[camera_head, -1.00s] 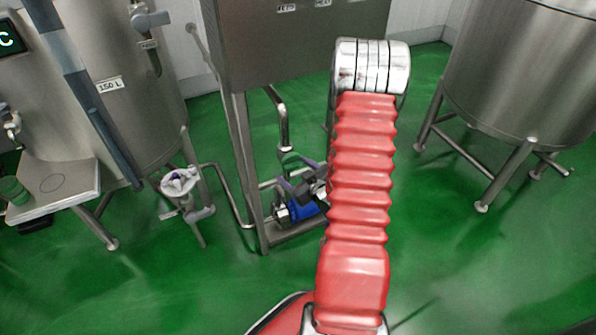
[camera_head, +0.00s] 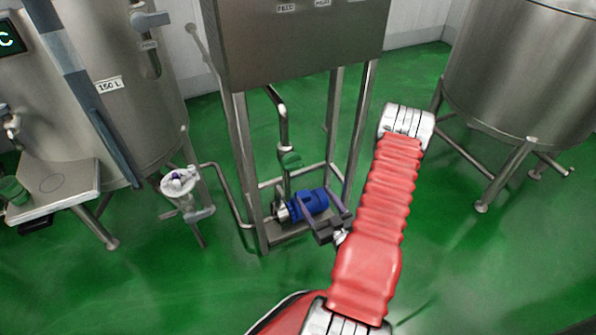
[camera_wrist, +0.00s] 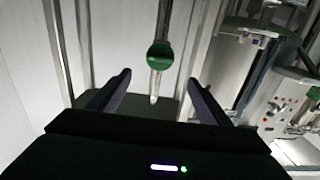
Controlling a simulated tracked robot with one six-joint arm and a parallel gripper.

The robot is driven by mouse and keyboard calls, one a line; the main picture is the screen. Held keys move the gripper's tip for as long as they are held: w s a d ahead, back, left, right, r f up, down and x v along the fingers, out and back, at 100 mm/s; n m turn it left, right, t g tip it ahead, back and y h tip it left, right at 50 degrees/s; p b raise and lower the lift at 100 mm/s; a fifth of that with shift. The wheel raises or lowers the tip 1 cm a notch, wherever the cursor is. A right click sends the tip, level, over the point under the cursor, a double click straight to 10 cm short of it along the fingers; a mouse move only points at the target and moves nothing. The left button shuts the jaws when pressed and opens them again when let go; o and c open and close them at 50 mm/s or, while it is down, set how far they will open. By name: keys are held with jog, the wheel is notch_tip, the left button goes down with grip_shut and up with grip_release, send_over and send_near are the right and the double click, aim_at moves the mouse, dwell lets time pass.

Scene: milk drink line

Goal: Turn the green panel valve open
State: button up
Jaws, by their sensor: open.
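The green valve handle (camera_head: 290,160) sits on the vertical steel pipe under the cabinet, above the blue pump. In the wrist view the green handle (camera_wrist: 159,52) is seen ahead, centred between the fingers and beyond their tips. My gripper (camera_head: 320,204) is at the frame's front, lower in the picture and right of the handle, overlapping the blue pump in view. In the wrist view its two dark fingers (camera_wrist: 159,78) are wide apart with nothing between them. The gripper is apart from the handle.
The steel cabinet (camera_head: 300,45) stands on thin legs that flank the pipe. The blue pump (camera_head: 310,204) is low in this frame. A tank (camera_head: 525,75) stands right, and a 150 L tank (camera_head: 120,115) left with a side shelf (camera_head: 60,185). Green floor lies open in front.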

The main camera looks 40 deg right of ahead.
aim_at(295, 168)
jog(key=x, duration=1.4)
jog(key=shift+s, duration=0.1)
